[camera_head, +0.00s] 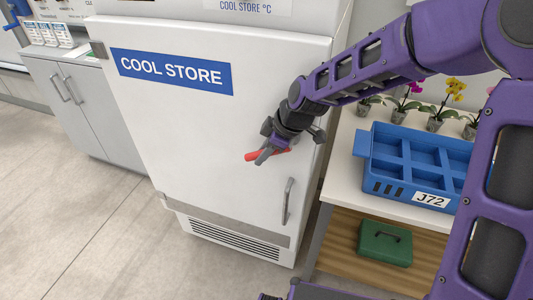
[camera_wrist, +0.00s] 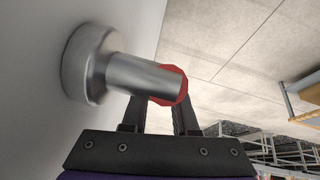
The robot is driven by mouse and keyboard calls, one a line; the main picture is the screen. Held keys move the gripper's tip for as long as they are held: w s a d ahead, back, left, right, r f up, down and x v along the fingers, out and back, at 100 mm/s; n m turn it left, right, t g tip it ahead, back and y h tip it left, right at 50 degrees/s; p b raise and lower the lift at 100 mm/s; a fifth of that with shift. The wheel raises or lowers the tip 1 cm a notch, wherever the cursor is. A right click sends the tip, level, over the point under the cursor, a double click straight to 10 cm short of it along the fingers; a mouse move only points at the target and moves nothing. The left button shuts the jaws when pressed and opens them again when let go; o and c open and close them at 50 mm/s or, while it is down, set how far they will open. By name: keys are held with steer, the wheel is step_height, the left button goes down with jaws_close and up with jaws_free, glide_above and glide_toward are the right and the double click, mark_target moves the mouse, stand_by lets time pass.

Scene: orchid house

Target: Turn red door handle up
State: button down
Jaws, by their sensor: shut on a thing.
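The red door handle (camera_head: 254,156) is on the white cool store door (camera_head: 215,120) in the head view. It lies roughly level, its free end to the left and slightly lower. My gripper (camera_head: 264,155) is shut on the handle and hides part of it. In the wrist view the handle's red end (camera_wrist: 173,85) shows between the fingers of my gripper (camera_wrist: 160,108), behind the round metal spindle that comes out of the door. The rest of the handle is hidden there.
A vertical metal pull (camera_head: 287,201) is on the door below the handle. On the right, a table holds a blue crate (camera_head: 399,190) labelled J72 and several potted orchids. A green box (camera_head: 385,243) is on its lower shelf. Grey cabinets (camera_head: 85,100) stand at left. Floor in front is clear.

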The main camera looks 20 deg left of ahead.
steer(key=r+y, duration=0.2)
steer(key=y, duration=0.1)
steer(key=shift+w+a+y, duration=0.15)
steer(key=shift+a+y, duration=0.15)
steer(key=shift+a, duration=0.05)
steer(key=shift+a+r+t+y+b, duration=0.1)
steer(key=shift+r+t+y+b, duration=0.1)
steer(key=shift+r+y+b, duration=0.5)
steer(key=shift+a+r+t+y+b, duration=0.15)
steer(key=shift+r+y+b, duration=0.3)
steer(key=shift+y, duration=0.45)
steer(key=c, duration=0.7)
jaws_free()
steer(key=shift+f, duration=0.1)
steer(key=shift+d, duration=0.1)
steer(key=p+v, duration=0.2)
steer(key=v, duration=1.5)
steer(key=shift+d+p, duration=0.1)
steer(key=shift+p, duration=0.25)
